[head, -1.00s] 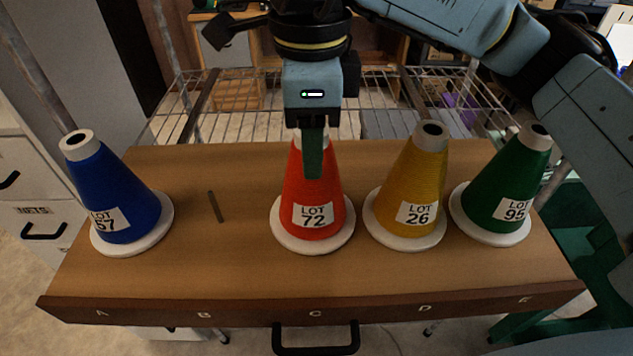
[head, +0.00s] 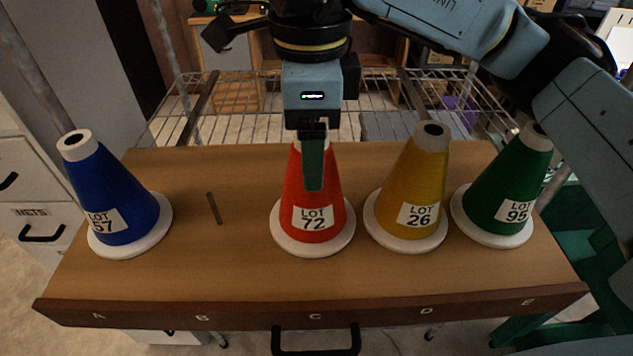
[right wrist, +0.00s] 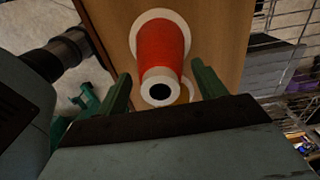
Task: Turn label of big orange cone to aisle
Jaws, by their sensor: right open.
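The orange-red cone (head: 299,198) stands upright on its white base above the letter C. Its white label, LOT 72 (head: 313,218), faces my head camera. My right gripper (head: 313,186) is over the cone's top, pointing down. One green finger shows in front of the cone; the other is hidden behind it in the head view. In the right wrist view the gripper (right wrist: 163,80) is open, one finger on each side of the cone (right wrist: 162,45), with gaps between fingers and cone. My left gripper is not in view.
A yellow cone (head: 410,180) and a green cone (head: 508,180) stand close together at the right. A blue cone (head: 110,190) stands at the left. A thin dark strip (head: 214,209) lies on the wooden top (head: 240,265). A wire rack (head: 215,115) is behind.

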